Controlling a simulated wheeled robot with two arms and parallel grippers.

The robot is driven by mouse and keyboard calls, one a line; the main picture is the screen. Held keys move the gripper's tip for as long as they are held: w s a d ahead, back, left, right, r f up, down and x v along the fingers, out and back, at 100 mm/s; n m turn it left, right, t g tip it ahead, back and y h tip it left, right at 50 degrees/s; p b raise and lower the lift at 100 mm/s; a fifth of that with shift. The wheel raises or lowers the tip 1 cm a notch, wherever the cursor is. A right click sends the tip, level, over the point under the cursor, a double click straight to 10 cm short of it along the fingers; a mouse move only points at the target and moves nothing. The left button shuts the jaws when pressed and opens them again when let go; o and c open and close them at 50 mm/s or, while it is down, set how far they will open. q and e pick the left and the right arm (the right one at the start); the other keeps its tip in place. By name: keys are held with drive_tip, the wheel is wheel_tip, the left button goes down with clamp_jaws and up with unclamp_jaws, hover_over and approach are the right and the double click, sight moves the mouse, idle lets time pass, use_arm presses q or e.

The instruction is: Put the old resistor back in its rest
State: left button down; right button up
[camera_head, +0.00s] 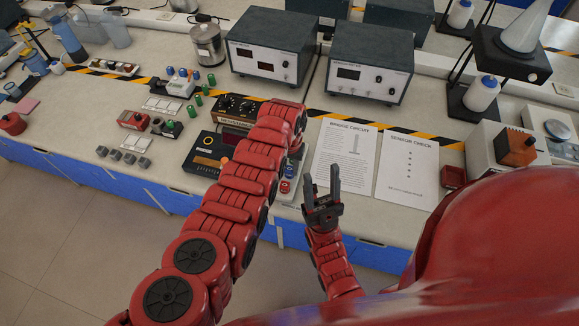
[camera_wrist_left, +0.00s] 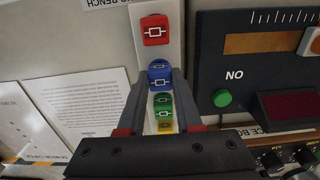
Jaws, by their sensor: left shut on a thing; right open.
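A pale strip-like rest (camera_wrist_left: 172,30) holds a row of small pieces marked with resistor symbols: a red one (camera_wrist_left: 155,30), a blue one (camera_wrist_left: 160,72), a green one (camera_wrist_left: 163,103) and a yellow one partly hidden. In the left wrist view my left gripper (camera_wrist_left: 161,80) is shut with the blue piece between its fingertips; I cannot tell if it is lifted. In the head view the red piece (camera_head: 286,186) and blue piece (camera_head: 291,171) show beside my forearm, which hides the left gripper. My right gripper (camera_head: 322,205) is open and empty, near the bench's front edge.
A dark box with a green button (camera_wrist_left: 222,98) stands close beside the rest. The bridge circuit sheet (camera_head: 343,160) and sensor check sheet (camera_head: 407,170) lie flat to the right. Behind stand two instrument boxes (camera_head: 368,65). Small parts (camera_head: 123,157) lie at left.

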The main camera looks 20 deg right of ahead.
use_arm(q)
drive_tip(key=shift+f, duration=0.2)
drive_tip(key=c, duration=0.5)
unclamp_jaws()
drive_tip(key=o, duration=0.4)
drive_tip(key=shift+r, duration=0.15)
